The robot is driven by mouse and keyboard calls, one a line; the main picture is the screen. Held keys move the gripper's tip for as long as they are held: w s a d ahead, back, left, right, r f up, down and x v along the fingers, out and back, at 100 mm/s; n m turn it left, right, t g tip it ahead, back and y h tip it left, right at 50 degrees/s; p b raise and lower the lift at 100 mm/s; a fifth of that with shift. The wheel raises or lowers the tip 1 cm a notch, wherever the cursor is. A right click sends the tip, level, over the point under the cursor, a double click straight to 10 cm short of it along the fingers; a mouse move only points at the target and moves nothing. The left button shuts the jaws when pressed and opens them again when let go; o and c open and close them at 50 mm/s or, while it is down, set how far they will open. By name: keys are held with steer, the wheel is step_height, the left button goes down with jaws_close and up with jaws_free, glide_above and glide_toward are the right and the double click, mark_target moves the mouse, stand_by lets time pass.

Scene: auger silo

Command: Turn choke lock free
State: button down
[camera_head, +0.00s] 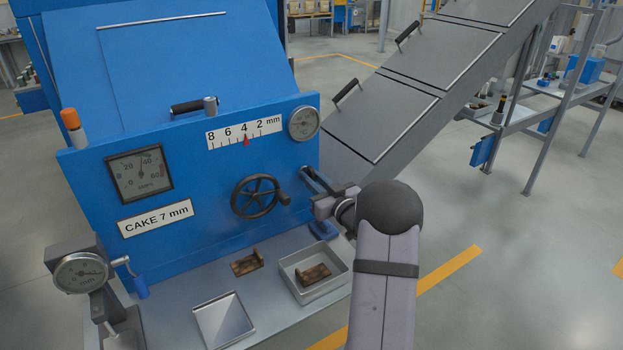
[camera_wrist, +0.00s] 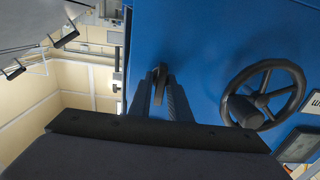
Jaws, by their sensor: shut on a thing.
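The choke lock shows as a small dark lever (camera_wrist: 160,73) on the blue panel in the wrist view, between my fingertips. My gripper (camera_head: 308,172) reaches in from the right in the head view, beside the panel's right edge. It also shows in the wrist view (camera_wrist: 161,88), shut on the lever. In the head view the lever is largely hidden by the fingers. The black spoked handwheel (camera_head: 256,199) is just left of my gripper, with its crank knob toward the fingers. It also shows in the wrist view (camera_wrist: 262,95).
The scale's red pointer (camera_head: 246,141) is near 4 mm. A sign (camera_head: 156,217) reads "CAKE 7 mm". Below are a grey bin (camera_head: 338,278) with a brown piece, another brown piece (camera_head: 247,264), and a shallow tray (camera_head: 224,328).

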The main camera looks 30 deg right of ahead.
steer(key=shift+f+n+b, duration=0.1)
steer(key=shift+n+b, duration=0.2)
steer(key=shift+b, duration=0.1)
steer(key=n+b, duration=0.1)
steer(key=b, duration=0.1)
steer(key=n+b, duration=0.2)
steer(key=shift+f+n, duration=0.2)
steer(key=shift+n, duration=0.1)
steer(key=n+b, duration=0.4)
steer(key=b, duration=0.1)
steer(key=shift+n+b, duration=0.3)
steer(key=shift+b, duration=0.1)
steer(key=n+b, duration=0.5)
steer(key=b, duration=0.1)
steer(key=n+b, duration=0.3)
steer(key=n, duration=0.1)
steer(key=shift+r, duration=0.15)
steer(key=shift+b, duration=0.3)
steer(key=c, duration=1.8)
jaws_free()
steer(key=shift+c, duration=0.2)
steer(key=shift+s+r, duration=0.1)
